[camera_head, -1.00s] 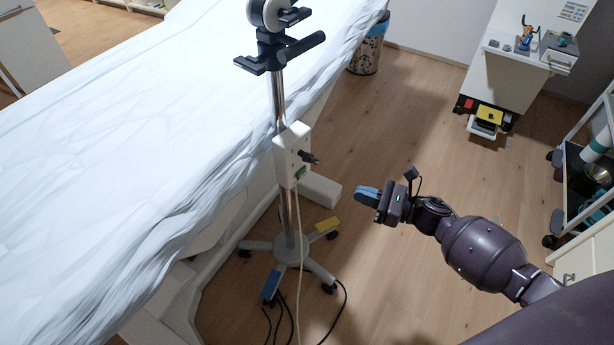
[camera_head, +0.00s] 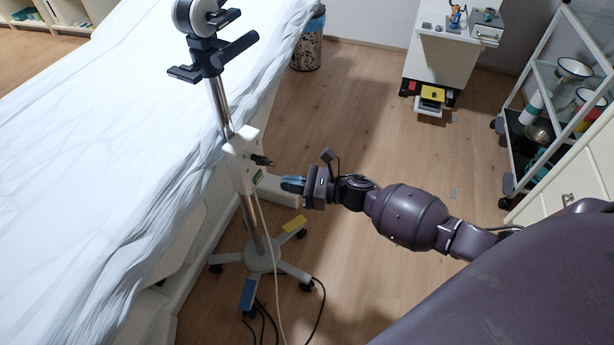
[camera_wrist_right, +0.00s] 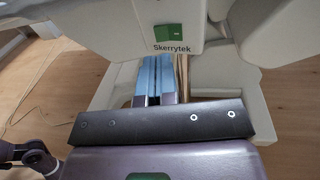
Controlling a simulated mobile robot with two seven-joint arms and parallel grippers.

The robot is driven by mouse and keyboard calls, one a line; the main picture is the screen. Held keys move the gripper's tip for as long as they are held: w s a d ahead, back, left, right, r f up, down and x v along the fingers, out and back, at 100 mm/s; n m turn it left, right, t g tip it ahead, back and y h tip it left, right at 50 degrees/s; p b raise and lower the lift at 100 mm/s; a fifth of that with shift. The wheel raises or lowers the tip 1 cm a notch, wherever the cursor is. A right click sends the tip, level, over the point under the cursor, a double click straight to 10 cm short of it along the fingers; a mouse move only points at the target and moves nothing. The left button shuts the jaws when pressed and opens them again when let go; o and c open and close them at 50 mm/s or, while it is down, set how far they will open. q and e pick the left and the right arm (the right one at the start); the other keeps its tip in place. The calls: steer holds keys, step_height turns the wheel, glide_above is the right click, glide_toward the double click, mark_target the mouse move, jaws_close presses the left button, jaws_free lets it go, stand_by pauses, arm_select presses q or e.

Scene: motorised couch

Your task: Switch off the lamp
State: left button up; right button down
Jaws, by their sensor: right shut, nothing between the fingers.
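The lamp's stand is a metal pole (camera_head: 219,108) on a wheeled base (camera_head: 262,256), with a black and grey head (camera_head: 207,40) at the top. A white control box (camera_head: 243,160) is fixed to the pole, with a black knob or lever on its right side and a green label. My right gripper (camera_head: 291,185) is shut and empty, just right of the box's lower part. In the right wrist view its blue fingers (camera_wrist_right: 154,80) point at the underside of the box (camera_wrist_right: 165,25), marked "Skerrytek". Whether they touch it is unclear. My left gripper is not in view.
A white-covered couch (camera_head: 90,170) stands left of the pole. Cables (camera_head: 318,310) lie on the floor by the wheeled base. A white cabinet (camera_head: 440,60) and a glass-shelved trolley (camera_head: 545,100) stand at the right. The middle floor is open.

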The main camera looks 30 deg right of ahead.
mark_target(256, 179)
steer(key=x, duration=0.4)
steer(key=shift+w, duration=0.1)
steer(key=shift+x, duration=0.95)
